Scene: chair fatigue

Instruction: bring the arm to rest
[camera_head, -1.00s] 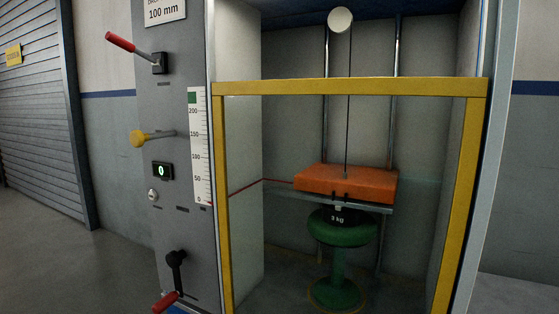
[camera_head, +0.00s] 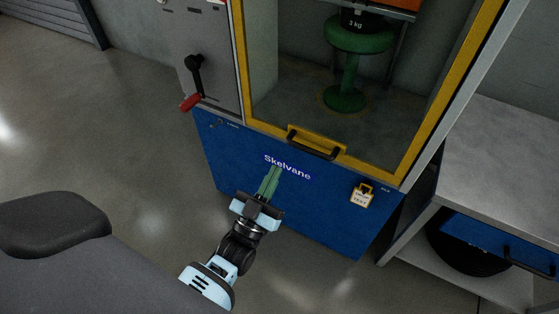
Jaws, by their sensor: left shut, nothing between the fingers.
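My left gripper (camera_head: 270,178) is in front of the blue lower panel (camera_head: 235,155) of the test machine, over the lower edge of the "Skelvane" label. Its green fingers are together and hold nothing. Its light blue and black arm comes up from the bottom of the view. I cannot tell whether the fingertips touch the panel. My right gripper is not in view.
Above the panel is a yellow-framed door with a handle (camera_head: 315,144). Behind it a green stool (camera_head: 347,75) stands under a 3 kg weight. Open floor lies left.

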